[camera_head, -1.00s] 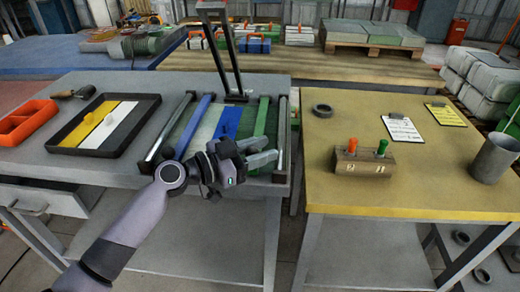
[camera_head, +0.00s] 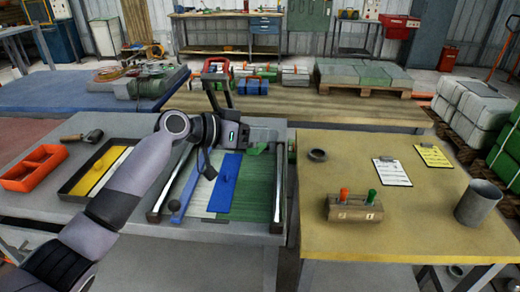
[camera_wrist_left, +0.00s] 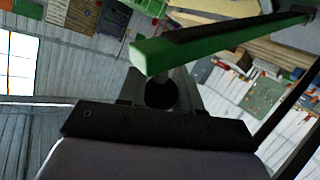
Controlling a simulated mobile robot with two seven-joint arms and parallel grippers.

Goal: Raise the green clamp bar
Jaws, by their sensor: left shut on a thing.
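The green clamp bar (camera_wrist_left: 215,38) crosses the left wrist view, its near end just in front of my left gripper (camera_wrist_left: 160,92). In the head view my left gripper (camera_head: 268,136) is above the back right of the frame on the grey bench and is shut on the bar. The bar is mostly hidden behind the gripper there. Below, the frame holds a white, a blue (camera_head: 228,182) and a green strip (camera_head: 253,190) between metal side rails. A blue bar (camera_head: 184,188) lies low along the left side. My right gripper is not in view.
A black upright handle (camera_head: 222,92) stands behind the frame, close to my gripper. A black tray (camera_head: 72,186) and an orange bin (camera_head: 36,168) sit left. The yellow table (camera_head: 385,235) at right holds a wooden block (camera_head: 353,208), clipboards and a grey cup (camera_head: 480,203).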

